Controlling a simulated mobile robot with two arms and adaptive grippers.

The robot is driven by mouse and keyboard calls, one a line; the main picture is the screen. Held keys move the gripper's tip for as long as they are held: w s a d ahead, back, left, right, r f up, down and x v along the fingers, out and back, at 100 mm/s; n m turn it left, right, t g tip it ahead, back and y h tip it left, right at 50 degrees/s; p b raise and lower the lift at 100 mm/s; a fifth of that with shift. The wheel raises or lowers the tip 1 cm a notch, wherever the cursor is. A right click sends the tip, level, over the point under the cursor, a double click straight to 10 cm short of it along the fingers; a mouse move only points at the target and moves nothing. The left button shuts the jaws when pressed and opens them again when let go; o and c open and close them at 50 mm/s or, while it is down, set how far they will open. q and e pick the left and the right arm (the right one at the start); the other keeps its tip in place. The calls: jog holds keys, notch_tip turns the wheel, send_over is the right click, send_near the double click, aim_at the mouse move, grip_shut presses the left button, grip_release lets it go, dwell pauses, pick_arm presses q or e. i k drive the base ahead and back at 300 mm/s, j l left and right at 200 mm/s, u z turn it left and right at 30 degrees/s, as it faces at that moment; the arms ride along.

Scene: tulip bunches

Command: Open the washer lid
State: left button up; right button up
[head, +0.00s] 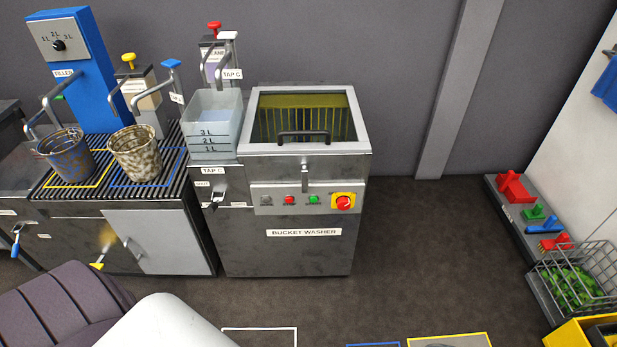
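The bucket washer (300,250) is a dark metal cabinet in the middle of the head view, labelled "BUCKET WASHER". Its lid (352,130) lies down over the top, a light grey frame around a see-through pane with a yellowish interior below. A dark bar handle (304,134) is at the lid's front edge. A small latch-like lever (305,178) is on the front below the lid. The front panel has small buttons and a red knob on yellow (343,202). Neither of my grippers is in view.
A clear measuring tank (213,125) stands directly left of the washer. Two dirty buckets, one blue-marked (65,155) and one tan (135,153), stand on the ribbed rack further left. The floor (430,260) right of the washer is clear. A wire basket (580,280) is at far right.

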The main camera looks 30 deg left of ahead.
aim_at(364, 145)
jog(key=i+j, duration=0.15)
jog(key=j, duration=0.2)
jog(key=i+j, duration=0.15)
jog(key=j, duration=0.25)
jog(key=i+j, duration=0.1)
jog(key=j, duration=0.25)
jog(key=i+j, duration=0.15)
jog(key=j, duration=0.25)
